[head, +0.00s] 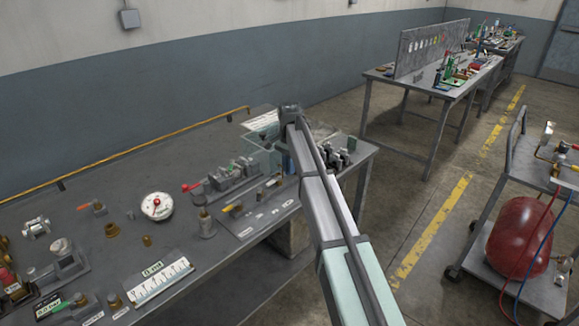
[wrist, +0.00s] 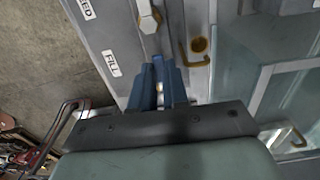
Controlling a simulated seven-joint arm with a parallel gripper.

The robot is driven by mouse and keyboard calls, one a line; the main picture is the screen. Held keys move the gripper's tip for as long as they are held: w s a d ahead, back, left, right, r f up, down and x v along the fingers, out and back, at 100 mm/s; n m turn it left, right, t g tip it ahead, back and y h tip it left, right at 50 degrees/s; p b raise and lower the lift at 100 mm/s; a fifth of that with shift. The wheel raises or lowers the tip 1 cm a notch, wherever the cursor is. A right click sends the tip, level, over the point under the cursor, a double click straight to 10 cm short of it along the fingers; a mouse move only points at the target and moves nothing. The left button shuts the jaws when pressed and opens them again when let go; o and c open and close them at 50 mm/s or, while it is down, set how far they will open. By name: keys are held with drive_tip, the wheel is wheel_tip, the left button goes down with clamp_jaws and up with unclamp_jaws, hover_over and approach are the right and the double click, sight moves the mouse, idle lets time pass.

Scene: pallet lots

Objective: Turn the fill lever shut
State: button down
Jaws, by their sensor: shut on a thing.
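In the wrist view my gripper (wrist: 166,70) has its two blue fingers close together beside the FILL label (wrist: 111,63). A silver hex fitting (wrist: 148,19) sits just beyond the fingertips on the grey panel. The lever's angle is hard to tell, as the fingers hide much of it. In the head view my arm reaches to the bench's far right end and hides the lever there.
A clear-walled tank (head: 262,152) stands by my arm, with its glass panels at right in the wrist view. A brass fitting with a hooked handle (wrist: 200,50) is close right of my fingers. A gauge (head: 157,206) and several fittings lie on the bench (head: 100,165).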

drive_tip(key=c, duration=1.1)
unclamp_jaws()
